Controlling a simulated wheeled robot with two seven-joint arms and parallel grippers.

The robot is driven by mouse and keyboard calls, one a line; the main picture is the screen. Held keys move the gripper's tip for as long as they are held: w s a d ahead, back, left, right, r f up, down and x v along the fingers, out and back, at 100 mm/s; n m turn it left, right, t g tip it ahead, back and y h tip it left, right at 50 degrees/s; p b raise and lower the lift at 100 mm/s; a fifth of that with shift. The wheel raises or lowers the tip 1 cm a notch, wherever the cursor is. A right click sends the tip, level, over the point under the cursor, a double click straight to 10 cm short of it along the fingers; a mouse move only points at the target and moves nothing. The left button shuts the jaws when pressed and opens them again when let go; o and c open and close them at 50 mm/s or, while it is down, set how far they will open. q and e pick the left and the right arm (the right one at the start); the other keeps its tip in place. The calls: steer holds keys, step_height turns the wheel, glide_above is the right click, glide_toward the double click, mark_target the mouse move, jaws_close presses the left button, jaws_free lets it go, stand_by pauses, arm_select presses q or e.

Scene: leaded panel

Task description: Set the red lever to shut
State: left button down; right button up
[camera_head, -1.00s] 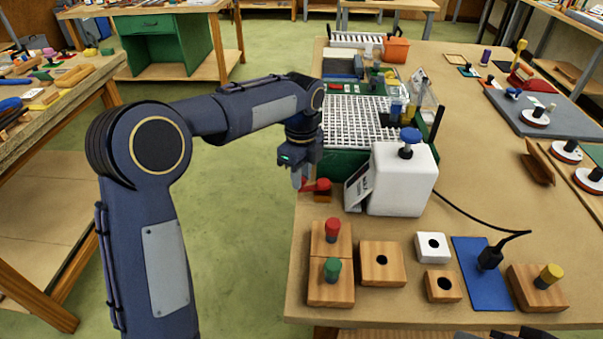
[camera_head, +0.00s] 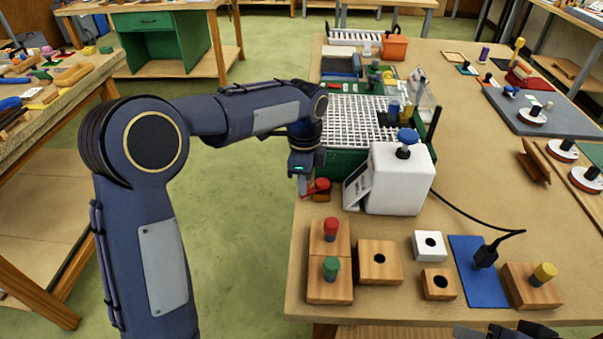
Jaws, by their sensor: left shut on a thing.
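The red lever (camera_head: 319,185) sits on a small wooden block (camera_head: 321,197) at the table's left edge, beside the white box. Its red handle points left toward the table edge. My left gripper (camera_head: 302,188) comes down from above and is shut on the lever's left end. The fingers hide part of that end. A dark part of my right gripper (camera_head: 505,332) shows at the bottom edge, and its jaws cannot be made out.
A white box (camera_head: 398,180) with a blue knob stands just right of the lever. A green-sided unit with a white grid (camera_head: 352,118) is behind it. Wooden blocks with red (camera_head: 331,229) and green (camera_head: 331,267) knobs stand in front. Open floor lies left of the table.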

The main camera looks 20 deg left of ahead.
arm_select(q)
steer(key=d+n, duration=0.1)
steer(key=n, duration=0.1)
steer(key=s+d+n+p, duration=0.1)
steer(key=n, duration=0.2)
steer(key=shift+d+r+n, duration=0.15)
steer(key=shift+d+n, duration=0.05)
steer(key=shift+n, duration=0.1)
steer(key=shift+s+d+n+p, duration=0.15)
steer(key=shift+d+n+p, duration=0.35)
steer(key=shift+n, duration=0.7)
steer(key=shift+d+n, duration=0.65)
steer(key=shift+n, duration=0.55)
steer(key=c, duration=1.3)
jaws_free()
steer(key=shift+o, duration=0.2)
step_height(320, 180, up, 8)
